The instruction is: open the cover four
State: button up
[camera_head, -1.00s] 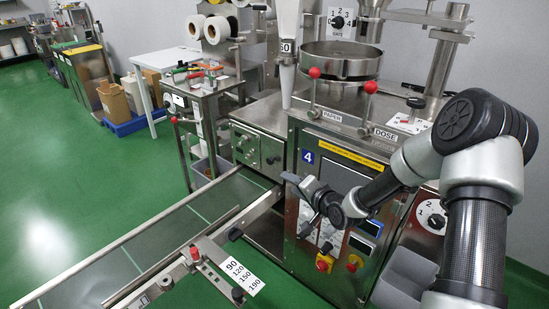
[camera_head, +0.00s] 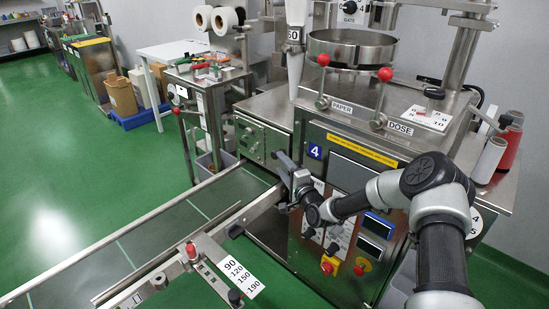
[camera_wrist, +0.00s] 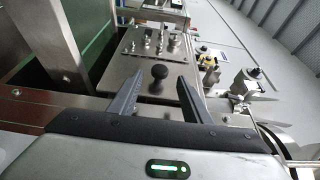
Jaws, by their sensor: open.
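The machine marked with a blue number 4 (camera_head: 315,152) stands right of centre in the head view. A steel panel with small knobs (camera_head: 262,140) forms its left part. My gripper (camera_head: 284,172) is at the machine's front left corner, beside this panel and above the conveyor end. In the wrist view my gripper (camera_wrist: 160,75) is open. A black ball knob (camera_wrist: 157,79) on a steel surface shows between the two fingertips, and no finger visibly touches it. I cannot tell from the frames which panel is cover four.
The conveyor (camera_head: 165,220) runs to the lower left, with a steel guide and number scale (camera_head: 240,278) in front of it. Red-knobbed levers (camera_head: 385,74) and a round steel bowl (camera_head: 350,50) top the machine. Green floor (camera_head: 60,170) is clear at left.

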aim_at(276, 157)
jog(key=b+x, duration=0.1)
jog(key=x, duration=0.6)
grip_shut()
